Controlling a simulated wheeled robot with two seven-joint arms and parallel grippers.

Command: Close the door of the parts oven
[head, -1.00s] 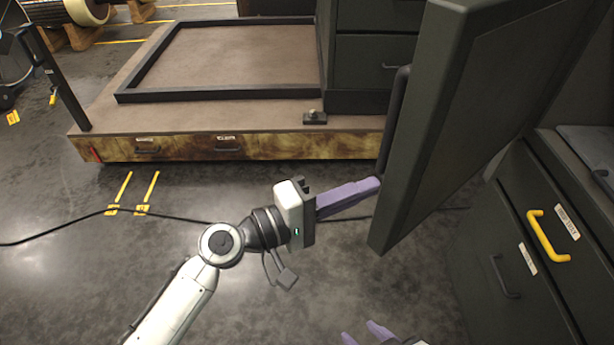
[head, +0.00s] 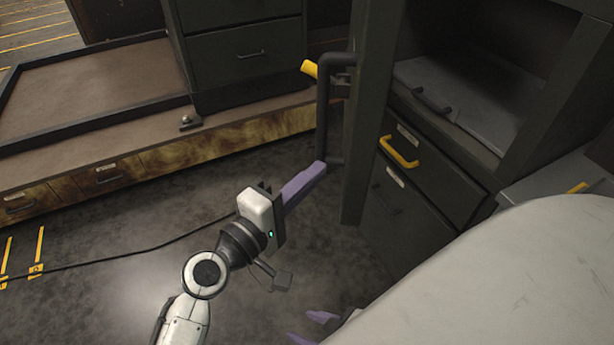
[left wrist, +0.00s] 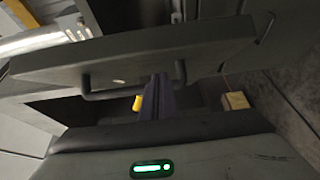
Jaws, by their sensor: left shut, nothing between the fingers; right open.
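The parts oven's door (head: 372,100) is a dark green slab, seen nearly edge-on in the head view and standing open. Its black bar handle (head: 325,115) is on the left face. The dark oven cavity (head: 450,50) shows to the right of the door. My left gripper (head: 320,167) is shut and empty, its purple fingertips close to the handle's lower end; contact cannot be told. In the left wrist view the door (left wrist: 130,62) spans the picture beyond the fingers. My right gripper (head: 312,328) is open and empty at the bottom, partly hidden.
Below the cavity are dark drawers, one with a yellow handle (head: 398,152). A low wooden platform (head: 220,140) with a dark drawer cabinet (head: 240,50) stands at the back left. A black cable (head: 120,258) crosses the floor. Open floor lies around my left arm.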

